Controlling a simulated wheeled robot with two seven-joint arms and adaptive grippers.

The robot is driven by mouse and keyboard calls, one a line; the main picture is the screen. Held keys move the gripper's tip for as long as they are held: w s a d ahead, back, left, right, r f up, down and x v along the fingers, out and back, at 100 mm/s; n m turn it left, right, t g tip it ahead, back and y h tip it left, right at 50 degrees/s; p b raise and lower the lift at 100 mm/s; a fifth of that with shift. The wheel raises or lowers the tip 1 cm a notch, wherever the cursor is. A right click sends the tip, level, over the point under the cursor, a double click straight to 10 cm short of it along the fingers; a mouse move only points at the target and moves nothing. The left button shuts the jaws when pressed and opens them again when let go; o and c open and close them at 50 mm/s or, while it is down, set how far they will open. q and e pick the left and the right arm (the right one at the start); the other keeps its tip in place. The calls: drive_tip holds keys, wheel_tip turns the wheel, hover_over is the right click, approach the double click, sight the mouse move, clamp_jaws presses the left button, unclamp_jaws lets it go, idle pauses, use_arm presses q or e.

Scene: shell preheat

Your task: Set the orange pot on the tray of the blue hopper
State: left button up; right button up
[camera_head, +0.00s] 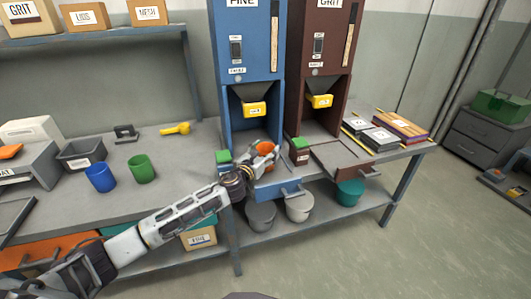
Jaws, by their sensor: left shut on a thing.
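The orange pot (265,147) is in the camera_head view at the lower opening of the blue hopper (246,47), below its yellow spout (255,109). My left gripper (267,157) is shut on the pot and hides part of it. The gripper and pot cover much of the blue hopper's tray, so I cannot tell whether the pot touches it. My right gripper is not in view.
The brown hopper (325,45) stands close on the right. A green-topped block (223,156) sits left of the gripper. Blue (100,178) and green (141,169) cups stand on the bench's left. Several pots are on the shelf below.

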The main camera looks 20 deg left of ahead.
use_arm(q)
drive_tip(key=shift+f, duration=0.1)
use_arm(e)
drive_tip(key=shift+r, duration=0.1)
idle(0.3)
use_arm(q)
drive_tip(key=o, duration=1)
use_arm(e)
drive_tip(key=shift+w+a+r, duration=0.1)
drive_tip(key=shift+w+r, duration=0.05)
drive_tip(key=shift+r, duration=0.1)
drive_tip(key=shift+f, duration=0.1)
